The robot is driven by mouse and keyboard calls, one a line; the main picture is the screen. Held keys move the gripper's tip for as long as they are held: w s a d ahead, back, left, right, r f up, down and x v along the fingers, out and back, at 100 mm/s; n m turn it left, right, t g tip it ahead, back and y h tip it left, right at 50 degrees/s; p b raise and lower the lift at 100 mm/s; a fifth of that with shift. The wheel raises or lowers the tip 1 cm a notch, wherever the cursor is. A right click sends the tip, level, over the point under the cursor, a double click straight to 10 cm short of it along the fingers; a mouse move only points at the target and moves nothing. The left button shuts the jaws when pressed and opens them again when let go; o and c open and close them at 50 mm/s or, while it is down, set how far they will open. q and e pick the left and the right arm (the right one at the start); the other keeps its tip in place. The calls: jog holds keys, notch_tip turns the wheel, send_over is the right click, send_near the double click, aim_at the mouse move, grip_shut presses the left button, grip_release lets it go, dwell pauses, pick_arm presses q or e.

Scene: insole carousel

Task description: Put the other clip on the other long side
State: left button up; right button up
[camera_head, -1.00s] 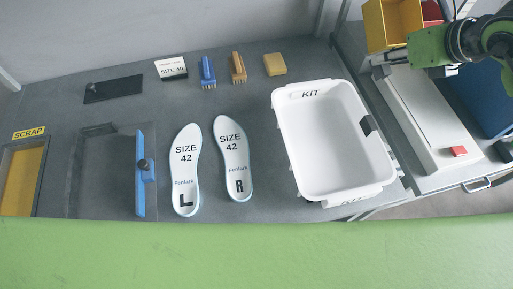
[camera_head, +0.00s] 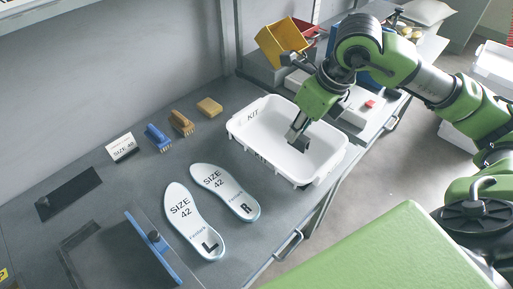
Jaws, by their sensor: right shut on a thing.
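The white kit tray (camera_head: 238,133) stands open on the grey bench, its long sides running from upper left to lower right. My right gripper (camera_head: 297,138) points down over the tray's inside, its fingers shut. A small dark piece (camera_head: 301,147), likely a clip, shows at its tips. I cannot tell whether it touches the tray. The far long side is partly covered by my right gripper and arm, so a clip on it is not clearly made out. My left gripper is out of view.
Two insoles, left (camera_head: 192,222) and right (camera_head: 226,190), lie left of the tray. A yellow bin (camera_head: 281,42) and a white device with a red button (camera_head: 369,104) stand behind it. Brushes (camera_head: 158,137) and a yellow block (camera_head: 209,107) lie on the bench.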

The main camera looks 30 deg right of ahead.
jog(key=w+a+f+p, duration=0.1)
jog(key=w+f, duration=0.1)
jog(key=w, duration=0.1)
jog(key=w+a+f+p, duration=0.1)
jog(key=w+f, duration=0.2)
jog(key=w, duration=0.1)
jog(key=w+a+f+p, duration=0.1)
jog(key=w+f+p, duration=0.1)
jog(key=w, duration=0.1)
jog(key=shift+w+a+f, duration=0.25)
jog(key=shift+f, duration=0.1)
jog(key=shift+w+a+f, duration=0.1)
jog(key=shift+w+f, duration=0.3)
jog(key=shift+f, duration=0.15)
notch_tip(320, 180, down, 3)
jog(key=shift+p, duration=1.05)
jog(key=shift+w+f+b, duration=0.1)
jog(key=shift+f+b, duration=0.65)
jog(key=shift+b, duration=0.05)
jog(key=o, duration=0.8)
